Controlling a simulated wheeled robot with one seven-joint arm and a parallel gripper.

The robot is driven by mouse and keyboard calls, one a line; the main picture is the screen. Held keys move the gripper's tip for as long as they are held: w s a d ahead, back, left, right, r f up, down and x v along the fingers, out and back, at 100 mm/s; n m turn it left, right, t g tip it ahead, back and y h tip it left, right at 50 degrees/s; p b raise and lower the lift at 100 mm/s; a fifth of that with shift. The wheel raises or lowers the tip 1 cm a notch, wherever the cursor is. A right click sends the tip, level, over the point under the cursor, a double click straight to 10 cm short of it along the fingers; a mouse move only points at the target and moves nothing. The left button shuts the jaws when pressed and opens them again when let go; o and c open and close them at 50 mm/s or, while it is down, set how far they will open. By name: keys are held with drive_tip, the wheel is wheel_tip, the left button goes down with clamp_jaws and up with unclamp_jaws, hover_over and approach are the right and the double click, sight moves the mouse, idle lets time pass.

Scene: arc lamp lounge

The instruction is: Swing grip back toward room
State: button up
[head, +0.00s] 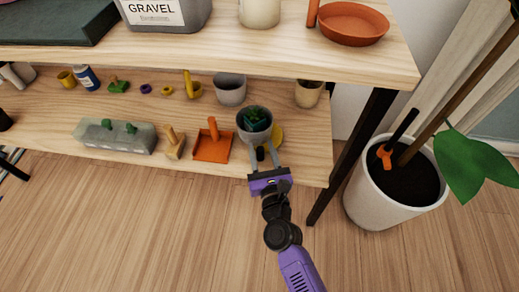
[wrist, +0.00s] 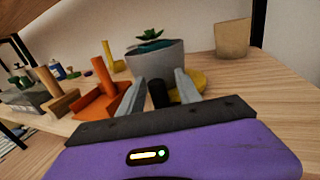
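My gripper (head: 257,146) has a purple body and two grey fingers, spread apart. In the head view it reaches over the lower shelf's front edge toward a grey pot (head: 254,131) with a green succulent (head: 255,118). In the wrist view the fingertips (wrist: 160,76) come up to the lower sides of this pot (wrist: 160,60). I cannot tell whether they touch it. A short black cylinder (wrist: 156,95) stands between the fingers, in front of the pot. A yellow disc (wrist: 196,84) lies partly hidden behind the pot and right finger.
The lower shelf (head: 316,140) also holds an orange tray (head: 212,151), a wooden piece (head: 174,148) and an empty grey pot (head: 230,92). The upper shelf (head: 220,52) overhangs it. A black shelf leg (head: 350,157) and a big white planter (head: 388,205) stand right. The floor (head: 130,220) at front left is clear.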

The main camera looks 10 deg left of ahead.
drive_tip(key=shift+s+a, duration=0.1)
drive_tip(key=shift+s, duration=0.05)
drive_tip(key=p+v, duration=0.1)
drive_tip(key=v, duration=0.6)
drive_tip(key=shift+s, duration=0.25)
idle(0.5)
